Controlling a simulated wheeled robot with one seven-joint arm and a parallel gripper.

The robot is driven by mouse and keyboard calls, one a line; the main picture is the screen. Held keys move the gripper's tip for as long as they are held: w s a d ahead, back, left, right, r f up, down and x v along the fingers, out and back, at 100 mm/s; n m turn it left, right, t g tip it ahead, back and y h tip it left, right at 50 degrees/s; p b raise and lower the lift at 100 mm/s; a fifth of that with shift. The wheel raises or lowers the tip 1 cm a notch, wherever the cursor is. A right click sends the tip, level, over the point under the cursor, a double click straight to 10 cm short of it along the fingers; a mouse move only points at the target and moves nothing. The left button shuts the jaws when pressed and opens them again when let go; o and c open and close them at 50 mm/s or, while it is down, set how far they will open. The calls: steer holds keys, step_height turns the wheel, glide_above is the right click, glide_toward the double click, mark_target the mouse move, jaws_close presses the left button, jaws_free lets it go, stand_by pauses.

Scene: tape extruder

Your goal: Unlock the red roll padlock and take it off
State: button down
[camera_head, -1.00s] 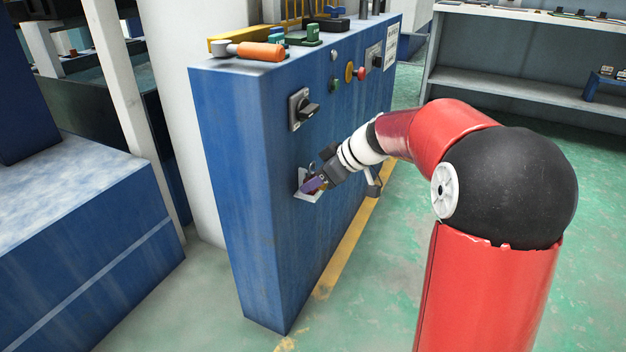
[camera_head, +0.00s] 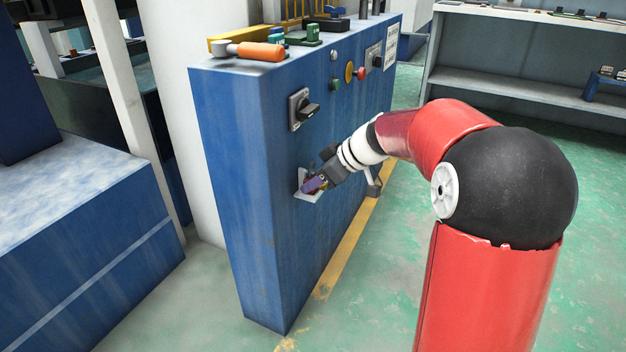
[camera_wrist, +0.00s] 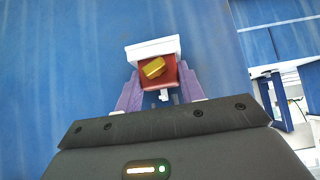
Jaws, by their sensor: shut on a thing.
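The red padlock (camera_wrist: 155,83) shows in the wrist view, between the two purple fingers of my gripper (camera_wrist: 160,93). A yellow piece (camera_wrist: 153,68) shows on its face, and a small pale piece sticks out at its near end. A white plate (camera_wrist: 148,48) lies just beyond the padlock, against the blue surface. In the head view my gripper (camera_head: 317,185) is at the white plate (camera_head: 304,194) on the front of the blue cabinet. My gripper is shut on the padlock. The shackle is hidden, so I cannot tell whether it is locked.
The blue cabinet (camera_head: 235,200) has a black rotary switch (camera_head: 306,110) above my gripper and several buttons to the right. An orange-handled tool (camera_head: 262,51) lies on top. A grey shelf (camera_head: 520,90) stands at the back right. The green floor on the right is clear.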

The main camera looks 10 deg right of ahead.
mark_target(314, 166)
steer(key=shift+r, duration=0.1)
stand_by(0.3)
steer(key=shift+r+p, duration=0.65)
steer(key=shift+r, duration=1.15)
